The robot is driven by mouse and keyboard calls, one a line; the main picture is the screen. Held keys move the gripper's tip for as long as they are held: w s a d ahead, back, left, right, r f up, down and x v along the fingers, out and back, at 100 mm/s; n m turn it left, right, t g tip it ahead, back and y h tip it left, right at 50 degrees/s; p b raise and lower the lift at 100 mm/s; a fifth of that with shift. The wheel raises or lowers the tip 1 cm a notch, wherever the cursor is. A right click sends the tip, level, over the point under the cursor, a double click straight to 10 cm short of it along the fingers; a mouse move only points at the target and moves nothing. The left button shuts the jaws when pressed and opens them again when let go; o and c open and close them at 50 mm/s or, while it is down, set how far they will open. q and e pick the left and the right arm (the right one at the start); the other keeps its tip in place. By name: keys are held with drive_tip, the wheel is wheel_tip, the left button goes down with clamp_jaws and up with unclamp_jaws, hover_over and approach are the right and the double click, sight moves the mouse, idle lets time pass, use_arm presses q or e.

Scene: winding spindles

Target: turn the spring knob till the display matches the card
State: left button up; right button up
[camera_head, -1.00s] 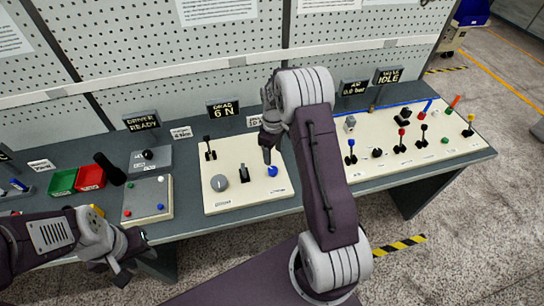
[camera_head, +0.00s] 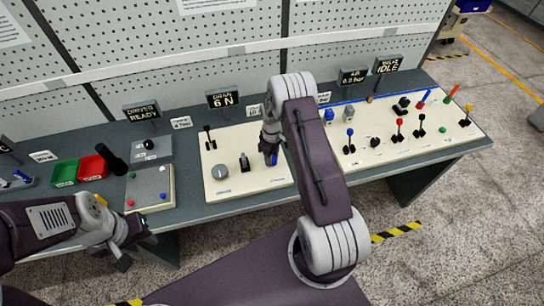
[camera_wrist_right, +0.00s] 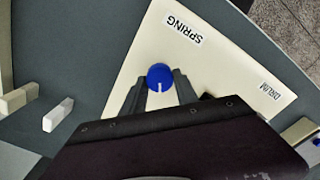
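The blue spring knob (camera_wrist_right: 160,75) sits on the cream panel (camera_wrist_right: 125,80) beside the word SPRING. Its white mark points toward my gripper in the right wrist view. In the head view the knob (camera_head: 273,159) is partly covered by my right gripper (camera_head: 270,156). That gripper's fingers (camera_wrist_right: 162,84) are spread, one on each side of the knob; contact is not clear. The drag display (camera_head: 222,98) above the panel reads 6 N. My left gripper (camera_head: 134,246) is open and empty off the table's front edge.
The same panel holds a grey dial (camera_head: 220,172) and black levers (camera_head: 244,162). A lever panel (camera_head: 440,143) stands right. Green (camera_head: 65,172) and red (camera_head: 93,167) bins, a black handle and a small button panel (camera_head: 160,200) stand left. Another card (camera_head: 181,122) is too small to read surely.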

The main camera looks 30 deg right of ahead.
clamp_jaws()
drive_tip(key=m+b, duration=0.2)
drive_tip(key=m, duration=0.2)
drive_tip(key=shift+m, duration=0.4)
drive_tip(key=m+b, duration=0.1)
drive_tip(key=m, duration=0.5)
drive_tip(key=shift+d+b, duration=0.1)
drive_tip(key=shift+b, duration=0.2)
drive_tip(key=m+b, duration=0.1)
drive_tip(key=m, duration=0.5)
drive_tip(key=shift+m, duration=0.4)
drive_tip(key=m, duration=0.6)
drive_tip(key=shift+r, duration=0.1)
drive_tip(key=shift+b, duration=0.3)
